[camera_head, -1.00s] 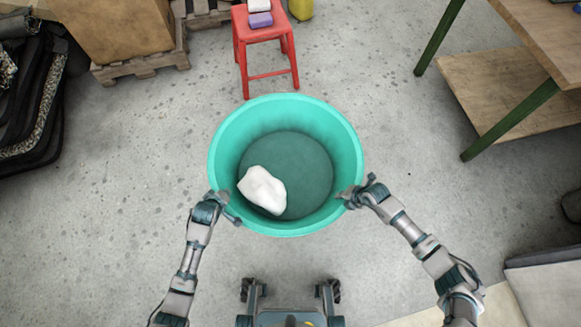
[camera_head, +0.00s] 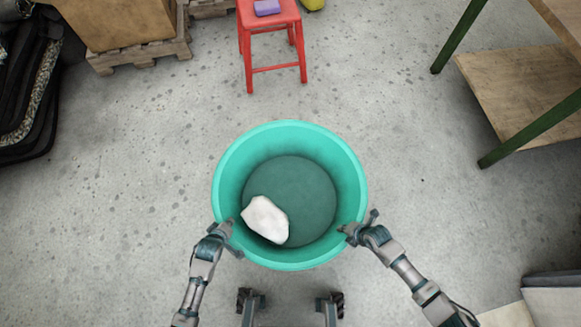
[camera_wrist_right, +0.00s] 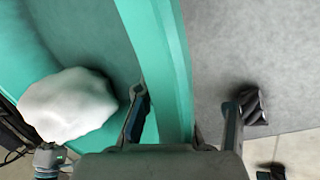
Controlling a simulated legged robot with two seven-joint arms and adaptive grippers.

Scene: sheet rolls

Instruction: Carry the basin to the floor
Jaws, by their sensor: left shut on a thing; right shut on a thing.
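The teal basin (camera_head: 318,180) is in the middle of the head view, with a white lump (camera_head: 266,219) lying inside it at the lower left. My left gripper (camera_head: 226,232) is shut on the basin's rim at the lower left. My right gripper (camera_head: 352,232) is shut on the rim at the lower right. In the right wrist view the basin wall (camera_wrist_right: 165,70) runs between the fingers of my right gripper (camera_wrist_right: 180,125), and the white lump (camera_wrist_right: 68,105) shows to the left. The gap between the basin's underside and the floor cannot be seen from above.
A red stool (camera_head: 270,45) with a purple block (camera_head: 267,7) stands beyond the basin. A wooden bench with green legs (camera_head: 530,130) is at the right. A box on a pallet (camera_head: 140,55) and dark rolls (camera_head: 30,120) are at the left. Grey floor (camera_head: 130,190) around the basin is clear.

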